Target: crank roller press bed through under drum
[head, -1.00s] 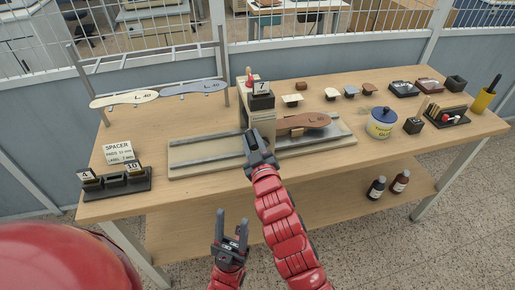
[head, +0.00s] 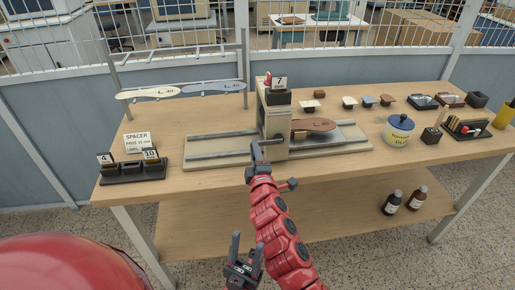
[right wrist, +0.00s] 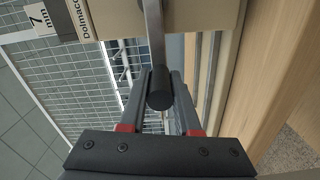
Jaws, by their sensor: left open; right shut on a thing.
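The beige roller press (head: 276,128) stands mid-table with a "7" plate on top. Its flat bed (head: 215,148) runs out left and right of the housing. A brown sole-shaped piece (head: 316,125) lies on the right part, its left end at the housing; the drum is hidden inside. My right gripper (head: 262,152) is at the press front, shut on the crank handle. In the right wrist view the dark crank handle (right wrist: 159,92) sits between the fingers, with the metal crank arm (right wrist: 153,35) above it. My left gripper (head: 246,249) is open and empty, low before the table.
A rack with white and blue-grey soles (head: 213,88) stands back left. The spacer holder (head: 134,170) is front left. A glue pot (head: 399,132), stamps and a pad tray (head: 466,129) fill the right side. Bottles (head: 392,203) stand on the lower shelf.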

